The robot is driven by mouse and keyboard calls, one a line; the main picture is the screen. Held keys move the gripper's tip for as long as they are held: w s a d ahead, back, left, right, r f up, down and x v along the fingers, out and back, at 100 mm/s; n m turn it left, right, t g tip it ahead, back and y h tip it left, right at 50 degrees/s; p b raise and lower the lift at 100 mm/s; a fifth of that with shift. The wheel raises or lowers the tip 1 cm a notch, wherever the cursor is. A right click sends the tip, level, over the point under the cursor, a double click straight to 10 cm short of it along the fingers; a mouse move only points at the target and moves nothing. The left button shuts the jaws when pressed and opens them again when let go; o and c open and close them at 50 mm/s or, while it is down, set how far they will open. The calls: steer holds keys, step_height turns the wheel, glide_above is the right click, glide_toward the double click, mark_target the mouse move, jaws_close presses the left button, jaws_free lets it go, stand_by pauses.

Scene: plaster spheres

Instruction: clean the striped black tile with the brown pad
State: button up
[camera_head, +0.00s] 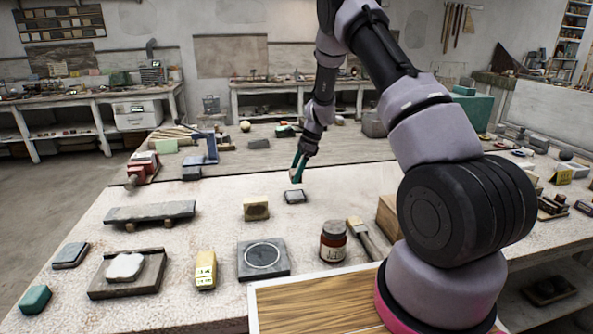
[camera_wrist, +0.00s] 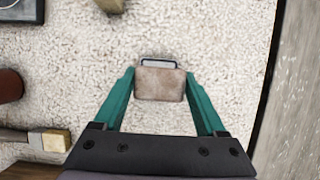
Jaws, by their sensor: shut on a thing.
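My gripper (camera_wrist: 160,88) has its teal fingers closed on the sides of a brown pad (camera_wrist: 160,84). In the head view my gripper (camera_head: 297,172) is over the back middle of the table, and the pad in it is small and hard to make out. A small dark-rimmed tile with a grey face (camera_head: 295,196) lies flat on the table just below and in front of the gripper. In the wrist view the tile (camera_wrist: 160,62) shows past the pad's far edge; the pad hides the rest. I cannot tell its stripes clearly, or whether pad and tile touch.
A yellowish block (camera_head: 256,210) lies left of the tile. A square dark plate with a ring (camera_head: 264,272), a brown jar (camera_head: 333,242) and a brush (camera_head: 361,236) stand nearer. A wooden box (camera_head: 388,215) is at right.

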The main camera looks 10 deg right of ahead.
mark_target(295, 195)
steer(key=shift+f, duration=2.55)
steer(key=shift+f, duration=0.55)
steer(key=shift+r, duration=3.55)
steer(key=shift+s+d+n, duration=0.2)
steer(key=shift+s+n, duration=0.2)
steer(key=shift+n, duration=0.1)
steer(key=s+d+n+g+h, duration=0.2)
steer(key=s+d+n, duration=0.2)
steer(key=n, duration=0.4)
steer(key=s+d+r+n+g+h, duration=0.1)
steer(key=s+d+n+g+h, duration=0.1)
steer(key=s+d+n, duration=0.3)
steer(key=s+n, duration=0.2)
steer(key=n, duration=0.2)
steer(key=shift+s+r+g, duration=0.15)
steer(key=shift+s+g, duration=0.1)
steer(key=shift+g, duration=0.05)
